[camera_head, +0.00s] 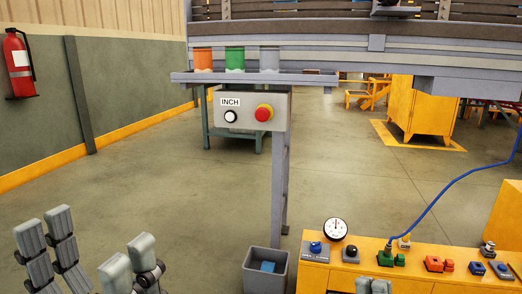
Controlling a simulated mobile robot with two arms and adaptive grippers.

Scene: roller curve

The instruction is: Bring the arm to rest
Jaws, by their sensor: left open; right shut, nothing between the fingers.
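My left gripper (93,238) is at the bottom left of the head view. Its grey fingers stand apart, open and empty, over the bare floor. The tips of my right gripper (373,286) just show at the bottom edge, in front of the orange workbench. They are close together, shut with nothing between them. Most of both arms is out of view.
An orange workbench (328,278) with a gauge, small coloured parts and a blue hose stands at the lower right. A grey bin (265,272) stands left of it. A control box (250,107) hangs on a post under the roller conveyor (375,44). The left floor is clear.

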